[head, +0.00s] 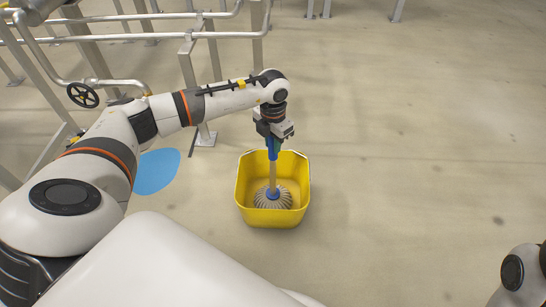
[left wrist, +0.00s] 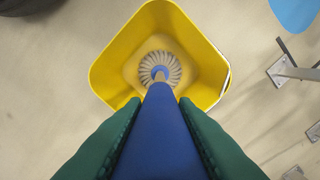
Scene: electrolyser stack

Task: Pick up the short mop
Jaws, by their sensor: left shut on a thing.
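The short mop (head: 273,175) stands upright in a yellow bucket (head: 243,197), with its grey strand head (head: 273,199) at the bottom and its blue grip at the top. My left gripper (head: 272,142) is above the bucket and shut on the blue grip. In the left wrist view, the green fingers lie on both sides of the blue handle (left wrist: 158,130), and the mop head (left wrist: 160,67) shows below inside the yellow bucket (left wrist: 110,75). I cannot tell whether the mop head touches the bucket floor. My right gripper is not in view.
A blue round patch (head: 157,171) lies on the floor left of the bucket. Metal pipes and railings (head: 187,62) with a black handwheel (head: 83,95) stand at the upper left. A post foot (head: 205,138) stands near the bucket. The floor to the right (head: 420,130) is clear.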

